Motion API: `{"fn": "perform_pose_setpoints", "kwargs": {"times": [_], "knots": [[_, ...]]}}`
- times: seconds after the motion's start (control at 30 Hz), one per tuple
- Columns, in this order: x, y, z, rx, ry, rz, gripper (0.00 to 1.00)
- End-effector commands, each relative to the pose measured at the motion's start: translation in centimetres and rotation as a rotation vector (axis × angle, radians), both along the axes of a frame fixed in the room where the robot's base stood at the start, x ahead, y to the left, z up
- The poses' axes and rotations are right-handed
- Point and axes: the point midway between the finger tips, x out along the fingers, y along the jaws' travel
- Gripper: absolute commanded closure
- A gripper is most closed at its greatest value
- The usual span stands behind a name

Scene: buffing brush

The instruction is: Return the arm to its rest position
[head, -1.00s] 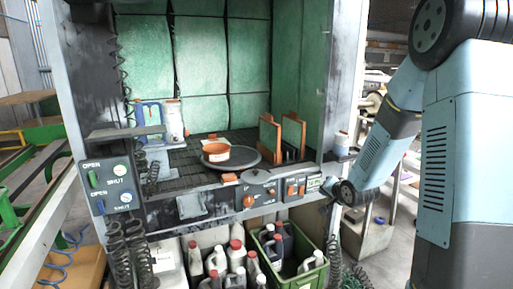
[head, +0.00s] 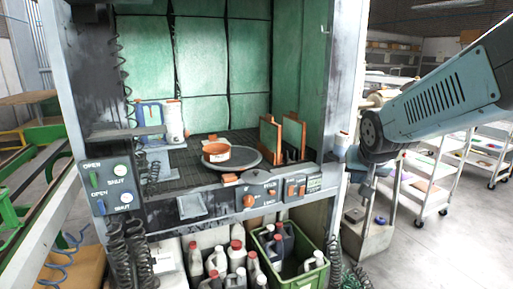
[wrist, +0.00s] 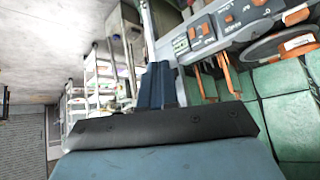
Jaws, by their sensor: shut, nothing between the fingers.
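My gripper (wrist: 160,72) shows in the wrist view as two blue-grey fingers close together beyond a dark bar. It is shut and empty. My arm (head: 430,105) reaches in from the right in the head view, with a dark round joint near the booth's right post. In the wrist view the fingers point toward the booth's control panel (wrist: 225,25), which appears upside down; I cannot tell the gap.
The booth's right post (head: 345,90) stands just left of my arm. A green crate (head: 305,280) holds bottles below. White shelf trolleys (head: 440,180) stand behind; floor at right is open.

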Motion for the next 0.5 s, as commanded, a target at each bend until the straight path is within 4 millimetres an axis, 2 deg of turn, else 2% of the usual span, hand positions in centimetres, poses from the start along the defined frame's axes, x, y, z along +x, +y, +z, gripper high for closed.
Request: {"fn": "perform_pose_setpoints", "kwargs": {"times": [0.03,0.3,0.5], "knots": [[-1.5,0.2,0.8,-0.009,0.011,0.014,1.00],[-9.4,1.2,2.8,-0.037,0.115,0.113,1.00],[-14.1,1.9,3.4,-0.037,0.174,0.187,1.00]]}}
